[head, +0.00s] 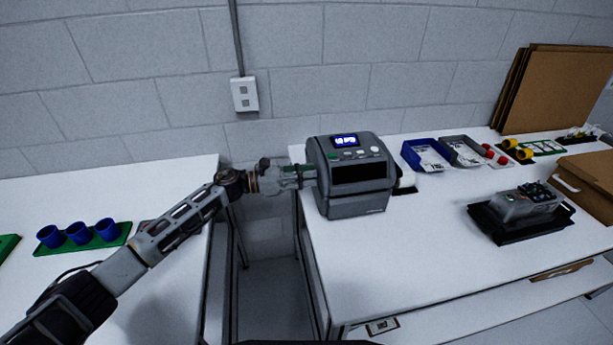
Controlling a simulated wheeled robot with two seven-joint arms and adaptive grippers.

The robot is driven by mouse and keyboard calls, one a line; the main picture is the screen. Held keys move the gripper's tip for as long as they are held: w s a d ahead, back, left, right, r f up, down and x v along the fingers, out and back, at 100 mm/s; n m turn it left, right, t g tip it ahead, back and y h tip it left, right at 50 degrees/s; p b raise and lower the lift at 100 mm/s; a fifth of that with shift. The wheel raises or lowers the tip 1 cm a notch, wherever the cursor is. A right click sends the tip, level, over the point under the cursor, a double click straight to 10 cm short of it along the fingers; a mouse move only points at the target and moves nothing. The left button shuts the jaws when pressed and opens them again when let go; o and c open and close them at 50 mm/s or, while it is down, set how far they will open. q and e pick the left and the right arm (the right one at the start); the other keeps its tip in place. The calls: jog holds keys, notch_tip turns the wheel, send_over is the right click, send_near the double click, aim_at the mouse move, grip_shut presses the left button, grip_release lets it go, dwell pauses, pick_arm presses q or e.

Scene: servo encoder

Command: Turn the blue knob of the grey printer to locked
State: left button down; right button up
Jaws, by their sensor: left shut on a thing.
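The grey printer (357,202) stands on the right-hand white table, near its left edge, with a lit blue display (345,140) on top. The display text is too small to read surely. My left gripper (306,175) reaches in from the left and meets the printer's left side. Its fingers are shut on the blue knob there. The knob itself is hidden by the fingers and the printer's side, so its turn angle cannot be seen. My right gripper is not in view.
A gap (268,260) separates the two tables. Blue cups (78,232) stand on a green board at left. A blue bin (424,155), a grey bin (461,151) and a black tray (520,226) lie right of the printer. The right table's front is clear.

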pick_arm(q)
jog(key=n+p, duration=0.3)
jog(key=n, duration=0.9)
jog(key=shift+w+a+n, duration=0.1)
jog(key=shift+w+n, duration=0.05)
jog(key=shift+n, duration=0.25)
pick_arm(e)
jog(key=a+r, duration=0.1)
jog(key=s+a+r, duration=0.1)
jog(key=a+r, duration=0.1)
pick_arm(q)
jog(key=c, duration=1.3)
grip_release()
jog(key=shift+f, duration=0.1)
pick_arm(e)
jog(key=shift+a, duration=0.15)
